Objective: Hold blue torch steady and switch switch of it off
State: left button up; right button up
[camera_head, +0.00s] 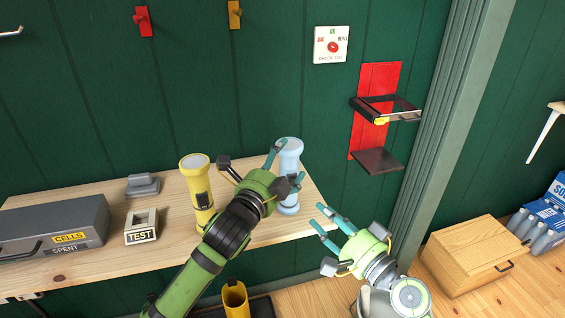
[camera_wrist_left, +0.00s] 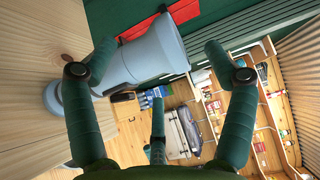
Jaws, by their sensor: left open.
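The light-blue torch (camera_head: 290,150) stands upright at the right end of the wooden shelf. My left gripper (camera_head: 284,168) is open at the torch, with teal fingers close around its near side; I cannot tell whether they touch it. In the left wrist view the blue torch (camera_wrist_left: 120,66) runs behind the left finger and between the spread fingers. Its switch cannot be made out clearly. My right gripper (camera_head: 330,232) is in front of the shelf's right end, apart from the torch. Its fingers are spread and empty, pointing up and left.
A yellow torch (camera_head: 195,180) stands left of my left gripper. A TEST block (camera_head: 142,227) and a grey CELLS/SPENT box (camera_head: 50,228) are further left on the shelf (camera_head: 100,262). A red wall panel (camera_head: 380,75) with black brackets is at the right. A wooden box (camera_head: 462,255) is on the floor.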

pick_arm(q)
jog(key=shift+x, duration=3.7)
jog(key=shift+a+f, duration=0.15)
jog(key=shift+f, duration=0.05)
jog(key=shift+c, duration=0.4)
